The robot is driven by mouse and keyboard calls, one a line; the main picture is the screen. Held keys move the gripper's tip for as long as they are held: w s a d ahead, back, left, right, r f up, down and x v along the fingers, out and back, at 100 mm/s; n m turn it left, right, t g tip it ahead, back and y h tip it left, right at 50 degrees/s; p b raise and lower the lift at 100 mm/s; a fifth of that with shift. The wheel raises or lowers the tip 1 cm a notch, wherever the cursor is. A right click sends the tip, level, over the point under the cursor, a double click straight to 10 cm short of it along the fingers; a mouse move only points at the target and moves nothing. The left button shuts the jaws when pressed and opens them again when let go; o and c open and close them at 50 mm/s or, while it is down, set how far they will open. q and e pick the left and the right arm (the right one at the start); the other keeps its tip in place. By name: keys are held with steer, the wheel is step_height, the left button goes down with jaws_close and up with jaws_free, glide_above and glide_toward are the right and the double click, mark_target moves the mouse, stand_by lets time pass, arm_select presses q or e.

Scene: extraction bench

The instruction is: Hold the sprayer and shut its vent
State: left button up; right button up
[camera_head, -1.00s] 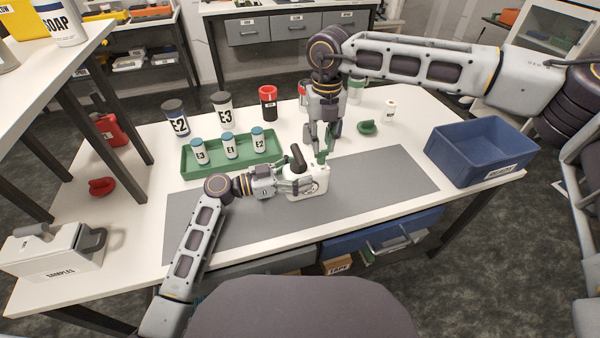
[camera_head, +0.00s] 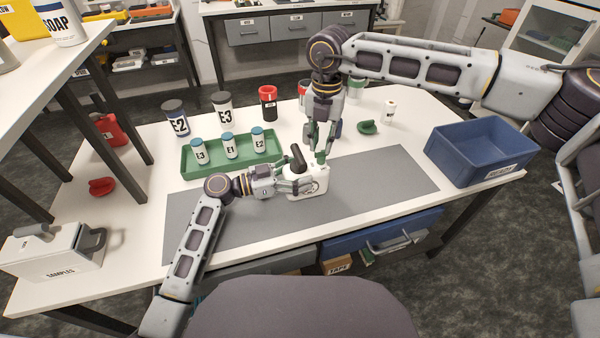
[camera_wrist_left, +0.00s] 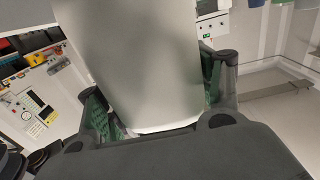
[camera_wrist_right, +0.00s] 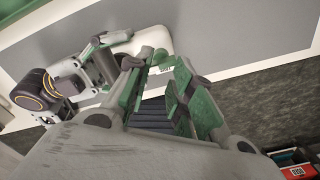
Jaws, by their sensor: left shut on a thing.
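The white sprayer (camera_head: 308,187) with its dark handle (camera_head: 298,157) stands upright on the grey mat. My left gripper (camera_head: 303,186) is shut on the sprayer's body from the left. In the left wrist view the sprayer's pale body (camera_wrist_left: 140,60) fills the space between the green-padded fingers. My right gripper (camera_head: 320,155) points down at the right side of the sprayer's top. In the right wrist view its green-padded fingers (camera_wrist_right: 160,85) stand apart, close over the sprayer's white top (camera_wrist_right: 153,40). The vent is hard to tell from the green pads there.
A green tray (camera_head: 190,168) with several small bottles stands behind the mat (camera_head: 390,180). Larger jars stand behind it. A blue bin (camera_head: 465,160) is on the right, and a white samples box (camera_head: 50,258) on the left. The mat's right part is clear.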

mark_target(321, 151)
steer(key=shift+m, duration=5.5)
steer(key=shift+f, duration=2.5)
steer(key=c, duration=0.5)
steer(key=shift+o, duration=0.2)
